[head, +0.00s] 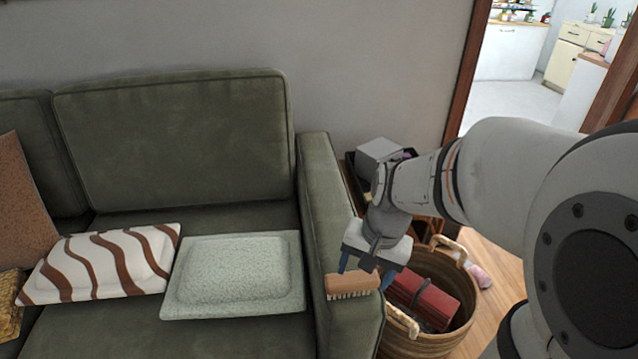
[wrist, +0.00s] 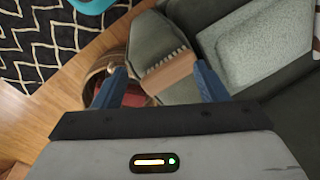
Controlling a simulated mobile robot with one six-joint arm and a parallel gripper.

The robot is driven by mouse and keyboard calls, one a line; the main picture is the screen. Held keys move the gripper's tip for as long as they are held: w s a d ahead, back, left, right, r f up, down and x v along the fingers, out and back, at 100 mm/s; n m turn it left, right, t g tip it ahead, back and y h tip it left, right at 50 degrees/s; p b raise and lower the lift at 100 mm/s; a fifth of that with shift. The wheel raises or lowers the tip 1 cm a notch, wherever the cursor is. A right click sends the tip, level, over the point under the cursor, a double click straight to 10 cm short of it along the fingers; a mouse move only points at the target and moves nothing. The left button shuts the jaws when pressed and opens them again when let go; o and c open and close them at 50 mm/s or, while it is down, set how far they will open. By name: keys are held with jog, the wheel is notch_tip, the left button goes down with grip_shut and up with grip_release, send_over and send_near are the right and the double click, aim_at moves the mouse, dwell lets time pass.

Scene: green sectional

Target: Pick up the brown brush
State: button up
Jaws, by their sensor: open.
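The brown brush (head: 352,284) has a wooden back and pale bristles. It lies on the green sofa's armrest (head: 318,172), near the front end. In the wrist view the brush (wrist: 168,74) shows between the two blue fingers, nearer the right one. My gripper (head: 366,274) is just above and behind the brush in the head view, pointing down with fingers apart. It also shows in the wrist view (wrist: 162,84). Nothing is held. I cannot tell whether a finger touches the brush.
A woven basket (head: 457,322) with red folded items (head: 424,300) stands right of the armrest. A grey box (head: 378,155) sits behind. A pale green cushion (head: 240,274) and a brown-striped cushion (head: 98,264) lie on the seat. A patterned rug (wrist: 38,42) covers part of the wooden floor.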

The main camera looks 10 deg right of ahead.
aim_at(354, 277)
jog(key=w+d+f+m+y+p, duration=0.1)
jog(key=w+f+m, duration=0.1)
jog(key=w+m, duration=0.1)
jog(key=w+f+m+y+p, duration=0.1)
jog(key=w+f+m, duration=0.1)
jog(key=m, duration=0.3)
jog(key=w+d+f+m+p, duration=0.1)
jog(key=w+f+m, duration=0.2)
jog(key=f, duration=0.1)
jog(key=shift+w+d+m+g+y, duration=0.3)
jog(key=shift+d+m+y, duration=0.05)
jog(key=shift+m+y, duration=0.05)
jog(key=shift+w+d+f, duration=0.1)
jog(key=shift+f, duration=0.25)
jog(key=shift+m, duration=0.3)
jog(key=shift+b+x, duration=1.1)
jog(key=shift+x, duration=2.8)
jog(key=shift+f, duration=0.25)
jog(key=shift+c, duration=0.4)
jog(key=c, duration=1.1)
notch_tip(354, 277, up, 11)
jog(key=p, duration=0.3)
jog(key=shift+f, duration=0.25)
